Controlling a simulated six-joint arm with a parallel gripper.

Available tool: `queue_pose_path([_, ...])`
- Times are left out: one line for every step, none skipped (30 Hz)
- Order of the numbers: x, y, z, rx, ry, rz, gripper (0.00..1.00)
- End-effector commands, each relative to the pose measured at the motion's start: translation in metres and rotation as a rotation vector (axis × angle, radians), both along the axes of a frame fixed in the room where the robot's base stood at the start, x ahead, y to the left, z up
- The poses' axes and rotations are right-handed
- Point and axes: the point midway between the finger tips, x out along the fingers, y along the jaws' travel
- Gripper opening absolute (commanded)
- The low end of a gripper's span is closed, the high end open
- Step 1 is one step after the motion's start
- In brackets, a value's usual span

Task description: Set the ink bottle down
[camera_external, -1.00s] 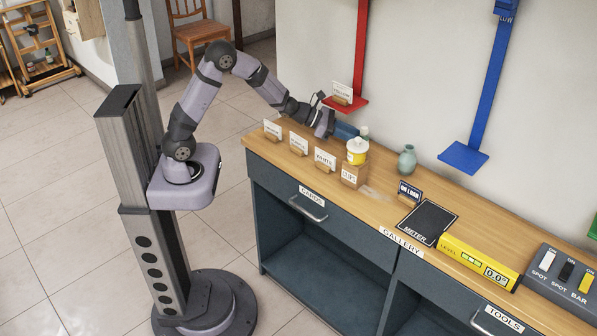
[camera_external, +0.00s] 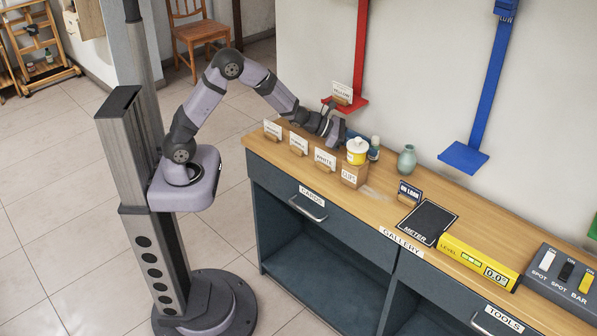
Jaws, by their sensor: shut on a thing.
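The ink bottle (camera_external: 374,152), a small dark bottle with a pale cap, is upright just right of and behind the yellow jar at the back of the counter. My gripper (camera_external: 362,137) reaches in from the left and is shut on it. The fingertips are largely hidden behind the yellow jar. The bottle's base is low, near the counter top (camera_external: 385,184); I cannot tell whether it touches.
The yellow jar (camera_external: 357,154) with a white lid stands close in front, behind the CLIPS box (camera_external: 351,175). Several label cards, including WHITE (camera_external: 325,160), line the front left. A grey-green vase (camera_external: 406,161) stands to the right. The red bracket (camera_external: 345,104) is behind my gripper.

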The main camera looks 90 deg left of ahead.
Motion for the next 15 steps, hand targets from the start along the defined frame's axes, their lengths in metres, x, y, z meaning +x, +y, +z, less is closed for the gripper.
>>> queue_pose_path([0.0001, 0.0001, 0.0006, 0.0, -0.001, 0.0, 0.02])
queue_pose_path([0.0001, 0.0001, 0.0006, 0.0, -0.001, 0.0, 0.02])
queue_pose_path([0.0001, 0.0001, 0.0002, 0.0, -0.001, 0.0, 0.02])
queue_pose_path([0.0001, 0.0001, -0.0004, 0.0, -0.001, 0.0, 0.02])
queue_pose_path([0.0001, 0.0001, -0.0012, 0.0, -0.001, 0.0, 0.02])
queue_pose_path([0.0, 0.0001, -0.0023, 0.0, -0.001, 0.0, 0.02])
queue_pose_path([0.0001, 0.0001, -0.003, 0.0, -0.001, 0.0, 0.02])
queue_pose_path([0.0001, 0.0001, -0.0035, 0.0, -0.001, 0.0, 0.02])
queue_pose_path([0.0, 0.0001, -0.0025, 0.0, -0.001, 0.0, 0.35])
queue_pose_path([-0.0001, 0.0001, -0.0022, 0.0, -0.001, 0.0, 0.42])
queue_pose_path([-0.0001, 0.0001, -0.0022, 0.0, -0.001, 0.0, 0.46])
queue_pose_path([-0.0001, 0.0001, -0.0022, 0.0, 0.0, 0.0, 0.46])
queue_pose_path([-0.0001, 0.0001, -0.0022, 0.0, 0.0, 0.0, 0.46])
queue_pose_path([-0.0001, 0.0001, -0.0022, 0.0, 0.0, 0.0, 0.46])
queue_pose_path([-0.0001, 0.0001, -0.0022, 0.0, 0.0, 0.0, 0.46])
